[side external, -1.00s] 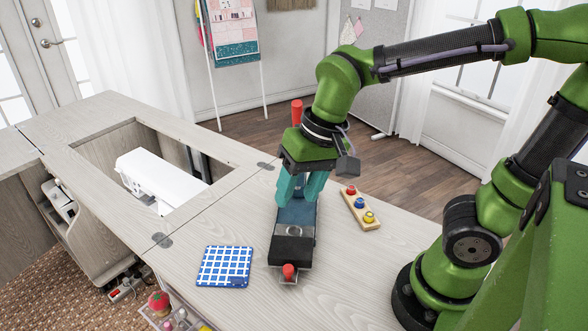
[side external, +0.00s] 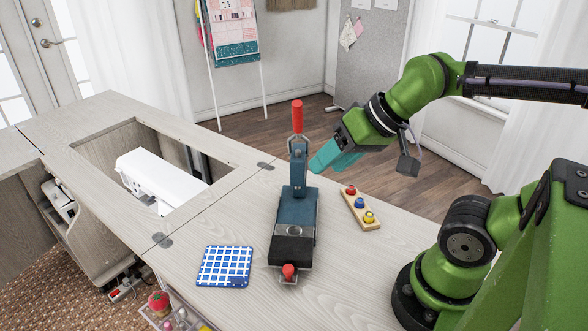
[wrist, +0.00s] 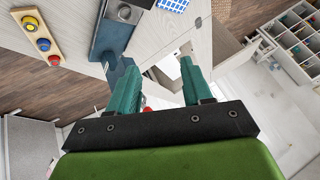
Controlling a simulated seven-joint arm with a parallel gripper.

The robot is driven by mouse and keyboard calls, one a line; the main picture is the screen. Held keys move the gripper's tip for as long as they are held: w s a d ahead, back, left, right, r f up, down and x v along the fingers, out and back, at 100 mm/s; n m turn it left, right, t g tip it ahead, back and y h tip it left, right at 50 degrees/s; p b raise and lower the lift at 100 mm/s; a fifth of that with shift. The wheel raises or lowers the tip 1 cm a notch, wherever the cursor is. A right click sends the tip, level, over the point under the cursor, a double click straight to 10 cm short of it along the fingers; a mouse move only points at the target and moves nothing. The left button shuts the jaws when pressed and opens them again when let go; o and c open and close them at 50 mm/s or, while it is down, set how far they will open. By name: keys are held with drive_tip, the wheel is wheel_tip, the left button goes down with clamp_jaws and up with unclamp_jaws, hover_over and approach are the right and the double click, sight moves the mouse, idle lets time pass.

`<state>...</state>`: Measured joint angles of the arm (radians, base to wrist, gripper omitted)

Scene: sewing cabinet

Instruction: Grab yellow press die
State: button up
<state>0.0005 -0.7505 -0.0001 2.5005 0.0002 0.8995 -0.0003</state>
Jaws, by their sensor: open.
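The yellow press die (side external: 369,217) sits at the near end of a small wooden holder (side external: 352,204), past a blue die (side external: 361,202) and a red die (side external: 350,190). My gripper (side external: 322,165) has teal fingers and is open and empty. It is raised and tilted, up and to the left of the holder, beside the press's upright. In the wrist view its fingers (wrist: 158,70) are apart, well right of the dies.
A dark blue hand press (side external: 298,212) with a red-tipped lever (side external: 297,112) stands upright left of the holder. A blue checked cloth (side external: 225,266) lies left of it. A sewing machine (side external: 160,180) sits in the cabinet opening. The tabletop right of the holder is clear.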

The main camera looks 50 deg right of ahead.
drive_tip(key=shift+o, duration=0.6)
drive_tip(key=n+g+h, duration=0.2)
drive_tip(key=n+g, duration=0.5)
drive_tip(key=n, duration=0.4)
hover_over(370, 215)
wheel_tip(370, 215, down, 6)
drive_tip(key=f, duration=1.1)
drive_tip(key=shift+s, duration=0.25)
drive_tip(key=shift+w+f, duration=0.15)
drive_tip(key=shift+f, duration=1.35)
drive_tip(key=shift+w+f, duration=0.15)
drive_tip(key=shift+f, duration=1.35)
clamp_jaws()
